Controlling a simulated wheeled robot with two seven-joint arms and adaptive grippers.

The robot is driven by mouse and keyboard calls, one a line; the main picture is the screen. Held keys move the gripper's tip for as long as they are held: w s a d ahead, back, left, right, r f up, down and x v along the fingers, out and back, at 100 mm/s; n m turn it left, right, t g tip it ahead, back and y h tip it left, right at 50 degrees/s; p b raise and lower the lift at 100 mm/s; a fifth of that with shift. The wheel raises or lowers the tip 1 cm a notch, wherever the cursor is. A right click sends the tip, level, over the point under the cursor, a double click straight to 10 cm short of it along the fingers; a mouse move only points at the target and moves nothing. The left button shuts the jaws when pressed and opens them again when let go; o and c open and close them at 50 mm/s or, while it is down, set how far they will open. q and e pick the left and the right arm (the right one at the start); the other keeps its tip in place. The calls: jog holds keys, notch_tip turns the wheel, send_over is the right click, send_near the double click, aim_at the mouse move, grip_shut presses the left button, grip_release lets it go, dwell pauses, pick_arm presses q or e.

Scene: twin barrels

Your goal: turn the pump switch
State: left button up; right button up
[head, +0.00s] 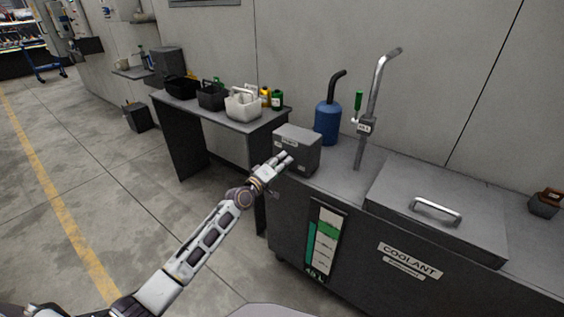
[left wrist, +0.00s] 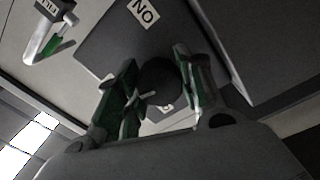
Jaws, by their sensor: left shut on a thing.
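The pump switch box (head: 297,143) is a small dark grey box at the left end of the coolant machine's top. My left gripper (head: 284,160) is at its front face in the head view. In the left wrist view, my left gripper (left wrist: 157,68) has its two fingers on either side of a round dark knob (left wrist: 158,82), shut on it. A white "ON" label (left wrist: 143,12) shows on the box face beyond the knob. The head view does not show the knob; the hand covers it. My right gripper is in neither view.
A coolant tank (head: 385,248) with a lidded top and handle extends right. A side table (head: 212,112) holds caddies and bottles. Floor at left is clear.

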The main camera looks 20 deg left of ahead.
pick_arm(q)
jog(key=shift+a+r+n+p, duration=0.1)
jog(key=shift+n+p, duration=0.2)
jog(key=shift+n, duration=1.1)
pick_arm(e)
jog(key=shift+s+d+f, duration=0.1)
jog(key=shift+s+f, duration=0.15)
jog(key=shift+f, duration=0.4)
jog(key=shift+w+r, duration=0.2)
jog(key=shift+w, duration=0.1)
pick_arm(q)
jog(key=o, duration=0.9)
jog(key=shift+o, duration=0.6)
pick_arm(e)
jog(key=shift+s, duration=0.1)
pick_arm(q)
jog(key=shift+s, duration=0.1)
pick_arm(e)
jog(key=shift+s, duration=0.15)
